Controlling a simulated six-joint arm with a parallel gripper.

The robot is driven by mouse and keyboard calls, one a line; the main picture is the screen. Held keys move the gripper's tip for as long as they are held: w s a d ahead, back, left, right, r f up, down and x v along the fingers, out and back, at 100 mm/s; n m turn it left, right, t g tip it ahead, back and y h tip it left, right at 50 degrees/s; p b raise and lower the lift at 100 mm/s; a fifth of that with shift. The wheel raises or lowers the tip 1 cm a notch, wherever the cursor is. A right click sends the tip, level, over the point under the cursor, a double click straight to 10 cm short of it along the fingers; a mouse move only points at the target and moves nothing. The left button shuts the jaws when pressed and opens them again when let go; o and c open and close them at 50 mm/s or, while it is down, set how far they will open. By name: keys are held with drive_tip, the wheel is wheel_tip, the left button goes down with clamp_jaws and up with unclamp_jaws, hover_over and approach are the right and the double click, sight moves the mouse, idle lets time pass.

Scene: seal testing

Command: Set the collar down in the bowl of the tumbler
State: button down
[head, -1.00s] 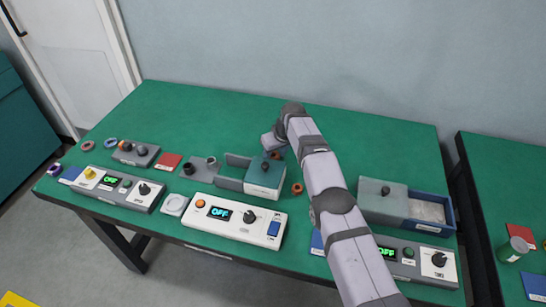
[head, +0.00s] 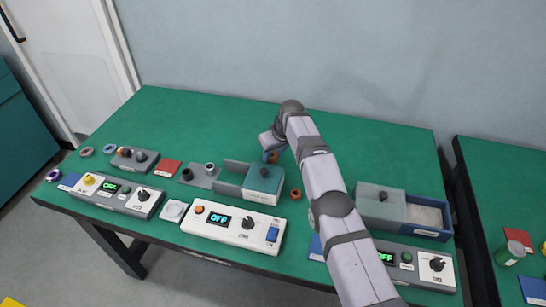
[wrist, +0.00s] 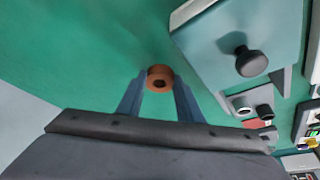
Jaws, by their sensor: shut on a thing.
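An orange-brown collar (wrist: 160,78) with a dark hole is between the two fingertips of my gripper (wrist: 159,88) in the wrist view. My gripper is shut on it. In the head view my gripper (head: 271,153) and the collar (head: 273,158) are behind the teal-lidded box (head: 264,180), over the green table. I cannot tell how high the collar is above the table. I cannot tell for sure which device is the tumbler. A white device with an OFF display (head: 232,225) stands in front, with a small white round dish (head: 173,210) at its left.
A second orange ring (head: 296,194) lies right of the teal-lidded box. A blue box with a grey lid (head: 381,202) stands at the right. The back of the table (head: 215,110) is clear.

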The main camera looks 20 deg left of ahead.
wheel_tip(320, 180, up, 15)
drive_tip(key=p, duration=1.7)
drive_tip(key=shift+r, duration=0.2)
